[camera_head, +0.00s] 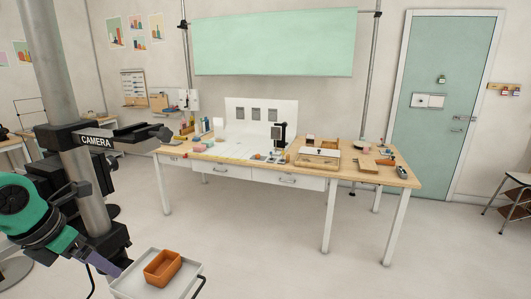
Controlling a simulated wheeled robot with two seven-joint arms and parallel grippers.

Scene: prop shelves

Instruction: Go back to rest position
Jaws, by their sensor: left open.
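My left arm comes in from the left edge, with a green joint and a purple link. My left gripper (112,268) is low in the view, beside the left edge of a grey tray (128,286). It is open, and nothing shows between its fingers, though the fingers are small and partly hard to make out. An orange box (162,268) sits on the tray, to the right of the gripper and apart from it. My right gripper is out of view.
A dark stand marked CAMERA (97,141) with a thick grey pole rises close by at left. A long wooden worktable (225,165) with props stands beyond. A stool (517,195) is at far right. The floor (300,265) at front right is clear.

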